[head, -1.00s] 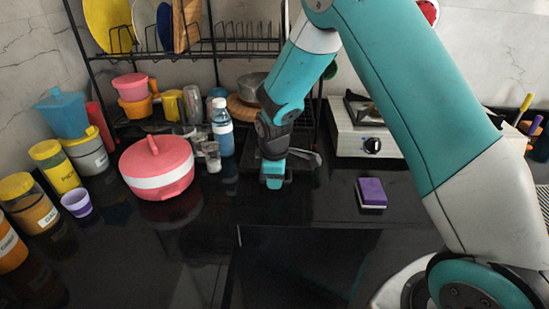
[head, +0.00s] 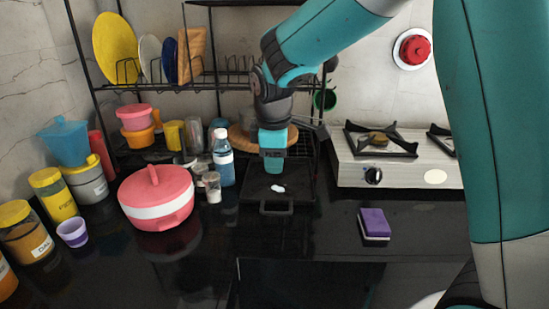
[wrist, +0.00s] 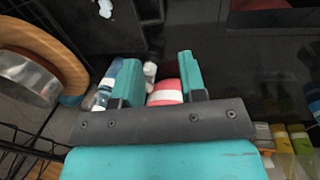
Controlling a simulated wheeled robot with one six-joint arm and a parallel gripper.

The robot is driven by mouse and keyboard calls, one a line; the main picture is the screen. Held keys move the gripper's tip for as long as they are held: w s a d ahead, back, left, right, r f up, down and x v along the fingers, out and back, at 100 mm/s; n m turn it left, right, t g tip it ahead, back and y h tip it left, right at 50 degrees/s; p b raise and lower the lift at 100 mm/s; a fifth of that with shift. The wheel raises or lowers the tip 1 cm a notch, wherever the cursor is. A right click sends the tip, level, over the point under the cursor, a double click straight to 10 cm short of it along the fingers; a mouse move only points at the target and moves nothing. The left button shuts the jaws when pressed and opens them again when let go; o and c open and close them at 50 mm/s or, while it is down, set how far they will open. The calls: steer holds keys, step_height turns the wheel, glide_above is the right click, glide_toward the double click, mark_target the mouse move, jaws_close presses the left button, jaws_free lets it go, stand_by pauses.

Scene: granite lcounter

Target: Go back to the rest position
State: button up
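My gripper (head: 272,165) hangs pointing down above a black tray (head: 277,210) with a front handle, on the dark counter. In the wrist view its two teal fingers stand apart with nothing between them, so my gripper (wrist: 157,72) is open and empty. A small white item (head: 277,188) lies on the tray, apart from the fingertips. It also shows at the top of the wrist view (wrist: 105,8).
A pink pot (head: 155,182), a blue-labelled bottle (head: 222,160) and a small jar (head: 212,188) stand left of the tray. A dish rack (head: 225,82) is behind. The stove (head: 400,170) and a purple sponge (head: 374,222) are right. The front counter is clear.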

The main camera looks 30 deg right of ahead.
stand_by(0.4)
steer(key=s+a+r+m+y, duration=0.1)
steer(key=s+a, duration=0.2)
steer(key=s, duration=0.5)
steer(key=s+a+r+m+g+y, duration=0.1)
steer(key=s+a, duration=0.3)
steer(key=s, duration=0.5)
steer(key=s+a+r+m+y, duration=0.2)
steer(key=s+a+y, duration=0.1)
steer(key=s, duration=0.6)
steer(key=shift+s+a+m+g, duration=0.15)
steer(key=shift+a+m+g, duration=0.1)
steer(key=shift+m+g, duration=0.15)
